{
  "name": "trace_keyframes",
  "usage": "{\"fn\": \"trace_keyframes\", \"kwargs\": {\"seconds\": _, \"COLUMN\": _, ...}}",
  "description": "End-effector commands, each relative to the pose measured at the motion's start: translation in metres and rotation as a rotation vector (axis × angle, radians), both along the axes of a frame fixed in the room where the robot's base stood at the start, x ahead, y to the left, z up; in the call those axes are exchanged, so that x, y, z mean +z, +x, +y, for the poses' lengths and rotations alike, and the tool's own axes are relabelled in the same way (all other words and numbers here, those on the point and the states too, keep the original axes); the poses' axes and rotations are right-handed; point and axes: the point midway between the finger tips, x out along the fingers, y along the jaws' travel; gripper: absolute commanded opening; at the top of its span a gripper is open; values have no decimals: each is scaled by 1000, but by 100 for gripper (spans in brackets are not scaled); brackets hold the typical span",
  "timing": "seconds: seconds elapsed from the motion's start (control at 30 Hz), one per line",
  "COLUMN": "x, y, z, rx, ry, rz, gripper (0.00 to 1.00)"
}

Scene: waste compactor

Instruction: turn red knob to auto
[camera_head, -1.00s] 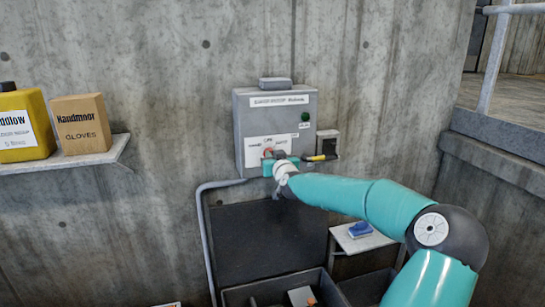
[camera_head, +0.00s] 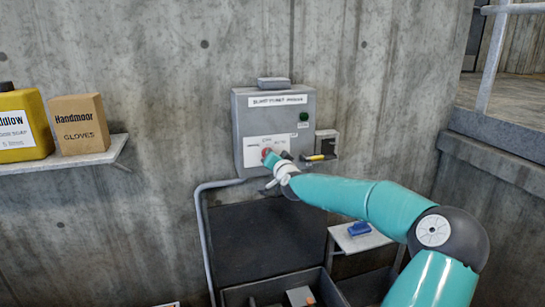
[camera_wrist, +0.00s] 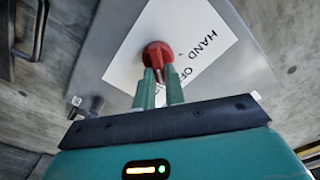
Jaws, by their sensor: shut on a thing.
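The red knob (camera_wrist: 157,56) sits on a white label plate (camera_wrist: 200,50) on the front of the grey control box. The word HAND and part of another word show on the plate in the wrist view. My gripper (camera_wrist: 158,80) is shut on the red knob, its two teal fingers on either side of the knob's grip. In the head view the knob (camera_head: 266,153) is partly hidden by my gripper (camera_head: 271,159). The box (camera_head: 242,115) is mounted on the concrete wall. I cannot read which position the knob points to.
A green button (camera_head: 304,117) is at the box's upper right. A small holder (camera_head: 327,138) with a yellow-and-black item is beside the box. A shelf (camera_head: 100,158) with a yellow jug and a gloves carton is at left. A blue item (camera_head: 360,229) lies on a small table below.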

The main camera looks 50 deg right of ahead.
Motion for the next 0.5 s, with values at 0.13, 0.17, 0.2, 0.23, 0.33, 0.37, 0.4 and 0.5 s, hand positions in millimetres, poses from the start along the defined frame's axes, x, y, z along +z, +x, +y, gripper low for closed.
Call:
{"fn": "trace_keyframes", "kwargs": {"seconds": 0.13, "x": -1, "y": -1, "z": -1, "rx": -1, "ry": 64, "rz": -35, "gripper": 0}}
{"fn": "trace_keyframes", "kwargs": {"seconds": 0.17, "x": -1, "y": -1, "z": -1, "rx": -1, "ry": 74, "rz": -41, "gripper": 0}}
{"fn": "trace_keyframes", "kwargs": {"seconds": 0.2, "x": -1, "y": -1, "z": -1, "rx": -1, "ry": 85, "rz": -47, "gripper": 0}}
{"fn": "trace_keyframes", "kwargs": {"seconds": 0.23, "x": -1, "y": -1, "z": -1, "rx": -1, "ry": 93, "rz": -51, "gripper": 0}}
{"fn": "trace_keyframes", "kwargs": {"seconds": 0.33, "x": -1, "y": -1, "z": -1, "rx": 0, "ry": 111, "rz": -61, "gripper": 0}}
{"fn": "trace_keyframes", "kwargs": {"seconds": 0.37, "x": -1, "y": -1, "z": -1, "rx": 0, "ry": 114, "rz": -63, "gripper": 0}}
{"fn": "trace_keyframes", "kwargs": {"seconds": 0.4, "x": -1, "y": -1, "z": -1, "rx": 0, "ry": 117, "rz": -65, "gripper": 0}}
{"fn": "trace_keyframes", "kwargs": {"seconds": 0.5, "x": -1, "y": -1, "z": -1, "rx": 0, "ry": 123, "rz": -68, "gripper": 0}}
